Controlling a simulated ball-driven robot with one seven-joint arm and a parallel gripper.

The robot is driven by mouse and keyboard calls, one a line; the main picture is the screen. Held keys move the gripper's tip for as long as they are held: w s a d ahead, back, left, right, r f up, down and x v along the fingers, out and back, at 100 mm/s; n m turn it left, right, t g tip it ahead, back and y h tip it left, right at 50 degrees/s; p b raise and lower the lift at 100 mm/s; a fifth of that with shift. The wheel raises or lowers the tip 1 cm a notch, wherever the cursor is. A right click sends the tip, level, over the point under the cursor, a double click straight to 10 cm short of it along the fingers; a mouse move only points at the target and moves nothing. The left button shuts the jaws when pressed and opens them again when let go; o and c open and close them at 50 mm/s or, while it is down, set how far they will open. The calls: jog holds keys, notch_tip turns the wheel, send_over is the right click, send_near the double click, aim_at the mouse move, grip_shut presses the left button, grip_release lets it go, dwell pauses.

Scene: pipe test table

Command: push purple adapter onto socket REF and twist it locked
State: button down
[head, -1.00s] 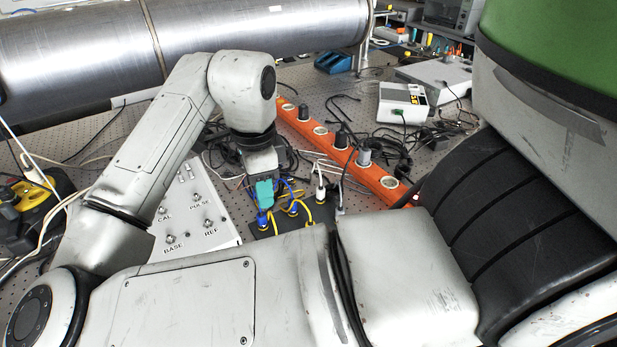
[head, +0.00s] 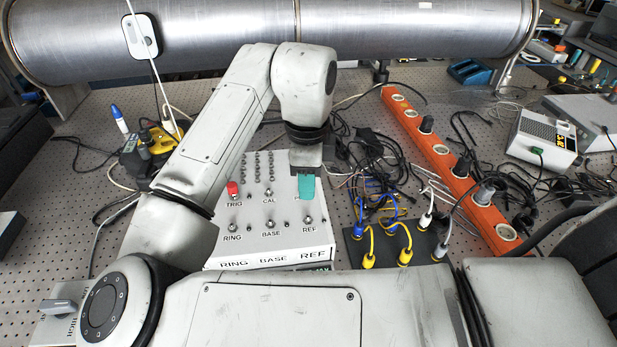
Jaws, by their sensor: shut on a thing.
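The light grey socket panel (head: 292,245) stands in front of the pipe, with labelled metal sockets. Socket REF (head: 308,220) is at the panel's right front, bare, with its label below. My gripper (head: 306,188) hangs over the right side of the panel, just behind socket REF in the picture, and hides most of the PULSE label. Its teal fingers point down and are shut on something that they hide. I see no purple adapter in the view. Whether the fingertips touch the panel cannot be told.
A red cap (head: 232,188) sits on TRIG. Right of the panel, a dark pad (head: 388,250) carries blue, yellow and white cable plugs. An orange strip (head: 440,160) with several round sockets runs behind it. Loose black cables lie between. The big metal pipe (head: 220,35) crosses the back.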

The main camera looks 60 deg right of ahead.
jog(key=b, duration=0.4)
send_over(308, 216)
jog(key=shift+a+f, duration=0.1)
jog(key=shift+f, duration=2.6)
jog(key=shift+f+b, duration=0.85)
jog(key=shift+f, duration=0.6)
jog(key=c, duration=1.4)
grip_release()
grip_shut()
jog(key=shift+f+m+b, duration=0.2)
jog(key=shift+m+b, duration=0.35)
jog(key=shift+m, duration=0.35)
jog(key=m+b, duration=0.1)
jog(key=m, duration=0.2)
jog(key=shift+r, duration=0.15)
jog(key=shift+m, duration=0.4)
